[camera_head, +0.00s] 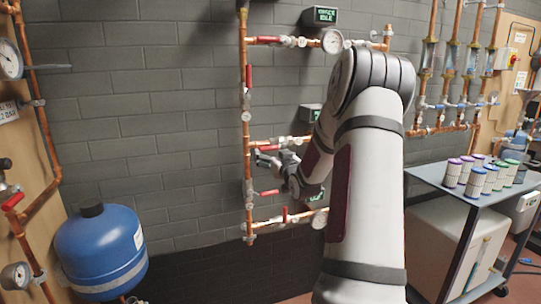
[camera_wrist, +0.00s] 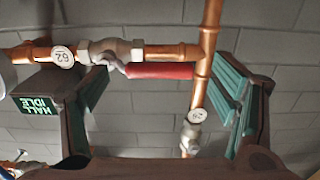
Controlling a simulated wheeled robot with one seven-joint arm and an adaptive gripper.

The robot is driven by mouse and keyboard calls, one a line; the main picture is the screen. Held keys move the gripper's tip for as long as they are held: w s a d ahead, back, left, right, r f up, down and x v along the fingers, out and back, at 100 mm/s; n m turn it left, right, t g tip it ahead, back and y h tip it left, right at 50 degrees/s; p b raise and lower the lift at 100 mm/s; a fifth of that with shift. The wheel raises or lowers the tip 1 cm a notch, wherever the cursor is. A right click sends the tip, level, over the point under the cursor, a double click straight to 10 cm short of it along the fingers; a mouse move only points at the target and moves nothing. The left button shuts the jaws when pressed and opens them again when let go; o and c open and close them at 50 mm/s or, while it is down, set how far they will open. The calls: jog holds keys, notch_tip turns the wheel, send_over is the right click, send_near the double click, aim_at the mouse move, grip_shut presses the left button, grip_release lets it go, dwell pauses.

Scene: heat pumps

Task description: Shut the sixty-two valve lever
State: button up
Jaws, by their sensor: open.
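The sixty-two valve (camera_wrist: 112,50) sits on a horizontal copper pipe in the wrist view, beside a round tag (camera_wrist: 62,57) that appears upside down and reads 62. Its red lever (camera_wrist: 160,71) lies along the pipe, reaching right towards the vertical copper pipe. My gripper (camera_wrist: 161,68) is open, with one finger on each side of the lever; the left finger is close to the valve body, and I cannot tell whether they touch. In the head view my gripper (camera_head: 266,158) is at the middle branch of the wall pipework, partly covering this valve.
The vertical copper pipe (camera_wrist: 206,70) also passes between my fingers, with another tag (camera_wrist: 197,115) below. A small display (camera_wrist: 38,105) hangs at left. In the head view, a blue tank (camera_head: 100,250) stands at left and a cart (camera_head: 440,180) with several cans at right.

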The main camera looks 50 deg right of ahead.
jog(key=shift+x, duration=1)
